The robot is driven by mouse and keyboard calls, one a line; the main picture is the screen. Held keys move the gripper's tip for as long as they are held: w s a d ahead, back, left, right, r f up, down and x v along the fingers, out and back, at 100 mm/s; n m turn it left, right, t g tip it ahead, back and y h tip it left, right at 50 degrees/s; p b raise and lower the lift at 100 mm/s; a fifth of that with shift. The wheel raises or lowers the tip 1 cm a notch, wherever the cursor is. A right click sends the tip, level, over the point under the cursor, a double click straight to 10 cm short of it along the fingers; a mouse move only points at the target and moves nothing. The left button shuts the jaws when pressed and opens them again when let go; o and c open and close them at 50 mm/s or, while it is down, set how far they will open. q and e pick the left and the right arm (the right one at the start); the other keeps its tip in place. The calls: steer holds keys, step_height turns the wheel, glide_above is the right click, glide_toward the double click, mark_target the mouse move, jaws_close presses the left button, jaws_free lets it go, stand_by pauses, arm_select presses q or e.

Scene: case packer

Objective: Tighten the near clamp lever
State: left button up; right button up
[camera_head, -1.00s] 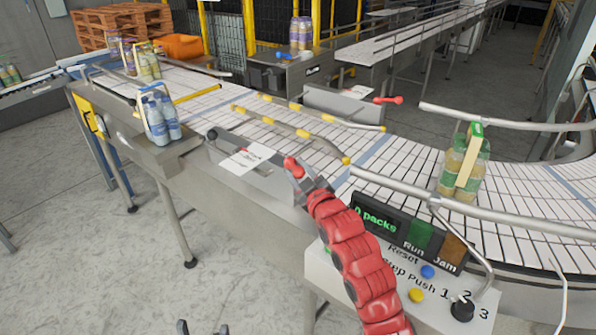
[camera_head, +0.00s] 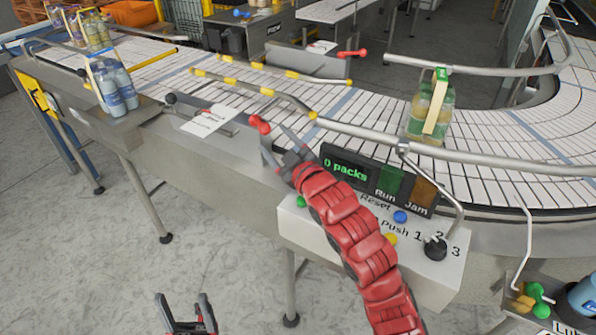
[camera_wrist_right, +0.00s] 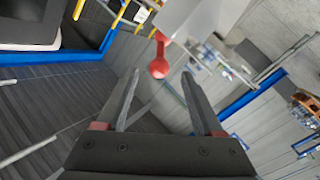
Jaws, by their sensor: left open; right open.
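The near clamp lever (camera_head: 260,124) has a red knob and stands at the right end of the near grey clamp bracket, beside the conveyor. In the right wrist view its red arm and knob (camera_wrist_right: 159,68) show between the fingertips, with gaps to both fingers. My right gripper (camera_head: 277,142) is open at the lever, its fingers pointing toward it; it also shows in the right wrist view (camera_wrist_right: 160,76). My left gripper (camera_head: 184,300) is open and empty, low over the floor at the bottom of the head view.
A second red lever (camera_head: 352,54) is across the conveyor. The control box (camera_head: 300,235) with buttons and "0 packs" display (camera_head: 345,168) is beside my right arm. Bottle packs stand on the belt right (camera_head: 432,108) and at left (camera_head: 113,88). A white paper (camera_head: 208,120) lies on the bracket.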

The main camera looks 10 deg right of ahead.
steer(key=p+v, duration=0.7)
steer(key=v, duration=0.3)
steer(key=shift+r, duration=0.1)
